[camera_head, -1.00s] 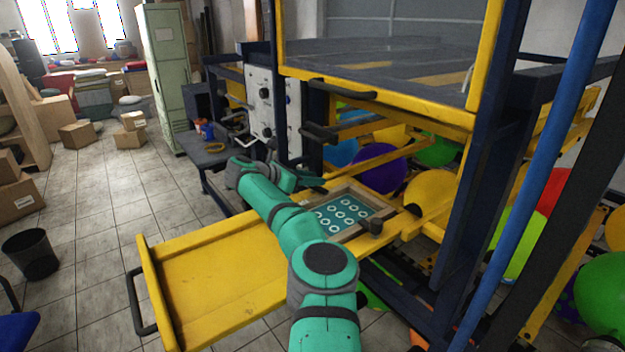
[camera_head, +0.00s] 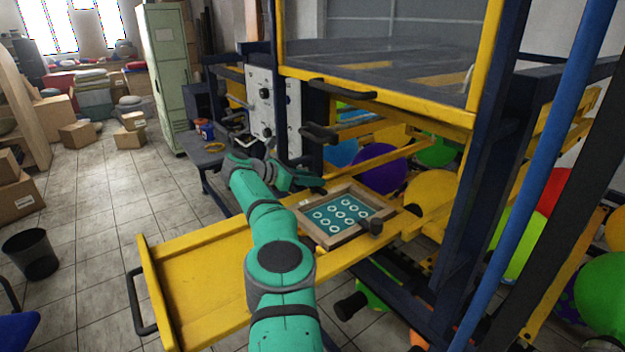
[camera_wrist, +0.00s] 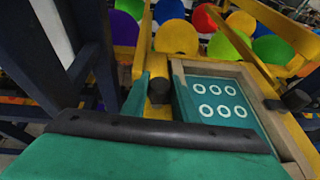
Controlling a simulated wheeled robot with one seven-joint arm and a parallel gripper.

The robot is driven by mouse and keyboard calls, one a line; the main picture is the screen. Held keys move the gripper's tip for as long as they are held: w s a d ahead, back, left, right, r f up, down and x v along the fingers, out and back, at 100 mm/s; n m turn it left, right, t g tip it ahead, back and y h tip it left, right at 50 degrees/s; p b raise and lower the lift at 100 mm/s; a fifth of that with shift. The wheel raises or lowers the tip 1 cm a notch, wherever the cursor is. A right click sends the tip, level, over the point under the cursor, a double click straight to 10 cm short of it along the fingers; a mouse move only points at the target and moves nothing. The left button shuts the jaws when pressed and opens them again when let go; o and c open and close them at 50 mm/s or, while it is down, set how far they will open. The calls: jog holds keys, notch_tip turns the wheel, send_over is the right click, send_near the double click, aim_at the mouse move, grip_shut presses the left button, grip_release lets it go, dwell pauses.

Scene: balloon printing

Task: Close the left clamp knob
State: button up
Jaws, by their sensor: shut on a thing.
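A wooden printing frame (camera_head: 307,223) with a teal sheet of white rings lies on the yellow sliding tray (camera_head: 215,285). My gripper (camera_head: 314,184) is at its far left corner in the head view. In the wrist view the left clamp knob (camera_wrist: 158,90), a dark cylinder, sits between my teal fingers (camera_wrist: 158,84), which are shut on it. My gripper hides the left knob in the head view. The right clamp knob (camera_head: 375,226) is at the frame's right edge, and it also shows in the wrist view (camera_wrist: 295,100).
The machine's dark blue post (camera_head: 473,180) and a black handle (camera_head: 318,132) stand close to the frame. Colored balloons (camera_head: 432,192) lie behind it. A control panel (camera_head: 264,105) is left of my gripper. The tray's front end is empty.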

jog(key=o, duration=1.1)
jog(key=shift+c, duration=0.2)
jog(key=v, duration=1.1)
jog(key=shift+w, duration=0.1)
